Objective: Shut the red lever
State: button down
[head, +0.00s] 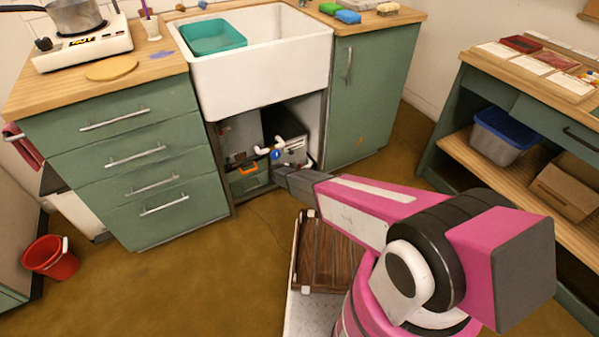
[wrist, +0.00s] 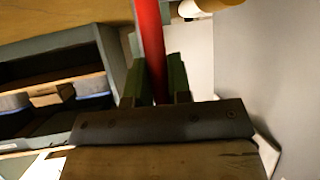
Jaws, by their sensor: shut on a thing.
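The red lever (wrist: 149,40) is a long red bar running up from between the two green fingers of my gripper (wrist: 155,82) in the wrist view. The fingers are shut on it, one on each side. In the head view, the dark end of my arm reaches into the open space under the white sink. The red lever cannot be made out there, and my fingers are not clear. Whitish pipes with a blue part (head: 275,154) show just above my arm's end. The lever's far end is out of the wrist view.
The white sink (head: 262,82) overhangs the open cabinet. Green drawers (head: 130,165) stand to the left and a green cabinet door (head: 372,95) to the right. A toolbox with an orange handle (head: 248,171) sits inside the cabinet. The brown floor in front is mostly clear.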

jog(key=c, duration=1.1)
grip_release()
jog(key=shift+o, duration=0.2)
jog(key=shift+s+a, duration=0.1)
jog(key=v, duration=1)
jog(key=shift+s+a, duration=0.25)
jog(key=shift+r, duration=0.1)
